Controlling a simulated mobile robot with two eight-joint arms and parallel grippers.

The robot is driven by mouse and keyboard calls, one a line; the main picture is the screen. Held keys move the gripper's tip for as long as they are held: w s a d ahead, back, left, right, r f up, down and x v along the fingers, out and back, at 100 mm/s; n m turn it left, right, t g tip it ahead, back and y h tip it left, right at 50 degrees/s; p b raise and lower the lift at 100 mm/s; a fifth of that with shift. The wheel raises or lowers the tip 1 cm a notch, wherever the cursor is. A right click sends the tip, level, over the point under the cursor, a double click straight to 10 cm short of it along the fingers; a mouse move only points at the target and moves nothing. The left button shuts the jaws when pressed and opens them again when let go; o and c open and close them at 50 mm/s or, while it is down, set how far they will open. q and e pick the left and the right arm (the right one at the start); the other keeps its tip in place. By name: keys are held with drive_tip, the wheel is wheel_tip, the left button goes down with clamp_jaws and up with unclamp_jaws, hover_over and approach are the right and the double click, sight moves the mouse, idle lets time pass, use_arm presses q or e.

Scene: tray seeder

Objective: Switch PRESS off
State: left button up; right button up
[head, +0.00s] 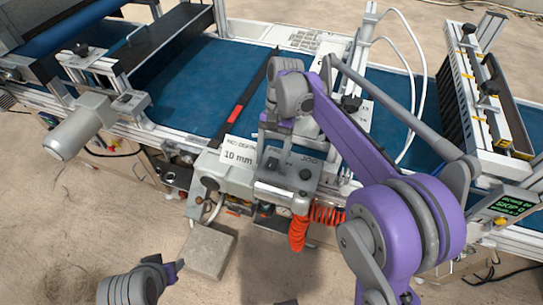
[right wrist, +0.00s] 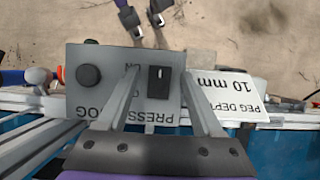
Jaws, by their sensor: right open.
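The PRESS switch (right wrist: 159,80) is a small black rocker on a grey panel (right wrist: 108,55) in the right wrist view, with the lettering upside down. An ON mark shows beside it, partly hidden by a finger. Which way the rocker is set is too small to tell. My right gripper (right wrist: 159,72) is open and empty, its fingers on either side of the switch. In the head view my right gripper (head: 276,138) is over the grey control box (head: 285,185) and hides part of its top. My left gripper (head: 172,271) is low in the head view, away from the box.
A round black knob (right wrist: 88,77) sits on the same panel. A white PEG DEPTH 10 mm label (right wrist: 228,92) is close beside it. The blue belt (head: 200,85) runs behind. The floor in front is mostly clear.

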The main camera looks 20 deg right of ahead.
drive_tip(key=p+v, duration=0.1)
drive_tip(key=v, duration=0.9)
drive_tip(key=shift+r, duration=0.4)
drive_tip(key=shift+w, duration=0.1)
